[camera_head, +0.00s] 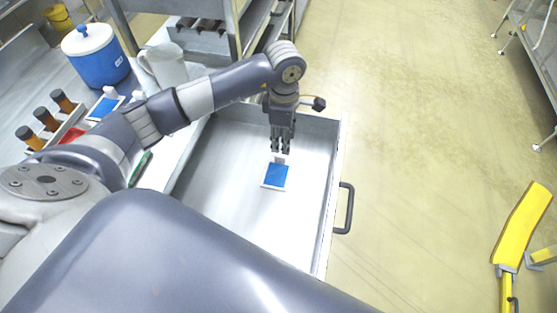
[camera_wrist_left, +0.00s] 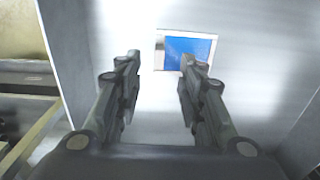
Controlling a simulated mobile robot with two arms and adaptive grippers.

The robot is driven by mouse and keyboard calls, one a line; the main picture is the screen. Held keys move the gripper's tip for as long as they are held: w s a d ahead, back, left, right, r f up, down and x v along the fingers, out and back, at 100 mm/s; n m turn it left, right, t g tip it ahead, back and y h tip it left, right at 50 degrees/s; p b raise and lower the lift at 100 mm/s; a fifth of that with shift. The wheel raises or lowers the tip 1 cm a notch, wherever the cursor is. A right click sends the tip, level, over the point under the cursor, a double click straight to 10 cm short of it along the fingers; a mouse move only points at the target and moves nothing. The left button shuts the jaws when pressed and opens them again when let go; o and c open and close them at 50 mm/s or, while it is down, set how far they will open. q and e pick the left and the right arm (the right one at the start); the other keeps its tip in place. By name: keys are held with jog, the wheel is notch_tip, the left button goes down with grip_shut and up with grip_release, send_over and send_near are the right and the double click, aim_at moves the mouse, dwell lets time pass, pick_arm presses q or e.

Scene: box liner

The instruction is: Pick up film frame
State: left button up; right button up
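A film frame (camera_head: 275,177), a blue square with a white border and a small white tab on its upper edge, lies on the floor of the open drawer (camera_head: 225,150). My left gripper (camera_head: 281,152) points down into the drawer, just above the tab. In the left wrist view the two fingers (camera_wrist_left: 157,62) are apart with nothing between them. The blue film frame (camera_wrist_left: 184,52) shows beyond the fingertips, offset to the right, with the right fingertip covering part of its lower edge. My right gripper is out of view.
The drawer has raised walls and a dark handle (camera_head: 345,208) on its right. On the counter left are a second film frame (camera_head: 104,106), a blue container (camera_head: 97,64), a pitcher (camera_head: 164,66) and several amber bottles (camera_head: 47,118). A yellow piece (camera_head: 525,222) stands far right.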

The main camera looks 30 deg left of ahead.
aim_at(280, 155)
pick_arm(q)
jog(key=shift+s+d+f, duration=0.1)
jog(key=shift+s+f, duration=0.05)
jog(key=shift+f, duration=0.45)
jog(key=shift+s+f, duration=0.1)
jog(key=shift+f, duration=0.85)
jog(key=f, duration=0.1)
jog(key=f+p, duration=0.1)
jog(key=f, duration=0.1)
jog(key=a+f+p, duration=0.1)
jog(key=f, duration=0.1)
jog(key=shift+w, duration=0.1)
jog(key=shift+f, duration=0.2)
jog(key=shift+w, duration=0.1)
grip_shut()
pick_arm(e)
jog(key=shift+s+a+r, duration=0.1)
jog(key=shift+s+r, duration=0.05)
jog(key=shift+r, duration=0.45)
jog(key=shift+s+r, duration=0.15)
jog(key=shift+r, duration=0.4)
